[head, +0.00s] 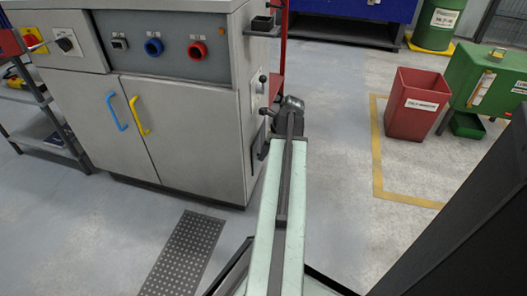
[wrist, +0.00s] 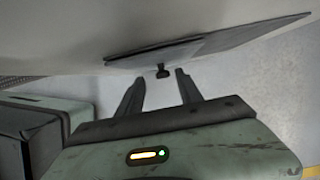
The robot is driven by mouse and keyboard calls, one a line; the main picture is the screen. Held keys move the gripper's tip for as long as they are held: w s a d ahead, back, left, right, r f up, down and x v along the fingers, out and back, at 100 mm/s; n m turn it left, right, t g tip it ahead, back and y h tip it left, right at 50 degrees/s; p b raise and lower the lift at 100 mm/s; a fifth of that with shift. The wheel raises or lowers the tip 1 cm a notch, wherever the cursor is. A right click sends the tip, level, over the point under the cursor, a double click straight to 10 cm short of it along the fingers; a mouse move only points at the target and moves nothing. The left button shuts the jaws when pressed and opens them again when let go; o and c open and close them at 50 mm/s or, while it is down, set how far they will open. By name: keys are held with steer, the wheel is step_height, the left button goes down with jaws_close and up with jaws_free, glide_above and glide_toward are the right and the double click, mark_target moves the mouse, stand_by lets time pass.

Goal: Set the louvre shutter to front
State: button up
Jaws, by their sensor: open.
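A light plate (head: 258,96) on the right side wall of the grey cabinet carries a small black knob (head: 263,78); I take this to be the louvre shutter's control, but no lettering is legible. In the wrist view, a grey plate (wrist: 215,42) runs along the pale wall, and a dark knob (wrist: 162,67) stands out from its lower edge. My gripper (wrist: 160,78) is open, with its two dark fingers on either side of the knob's line. I cannot tell whether they touch it. In the head view, my gripper (head: 268,112) is beside the cabinet wall, partly hidden by my arm.
The grey cabinet (head: 190,125) has blue and yellow door handles and a control panel with knobs. A small black tray (head: 262,26) juts from its side above the plate. A red bin (head: 415,105) and a green box (head: 492,82) stand right.

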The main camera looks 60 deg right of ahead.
steer(key=p+v, duration=0.4)
steer(key=v, duration=0.2)
steer(key=shift+r+p, duration=0.2)
steer(key=shift+p, duration=0.2)
steer(key=shift+s, duration=0.1)
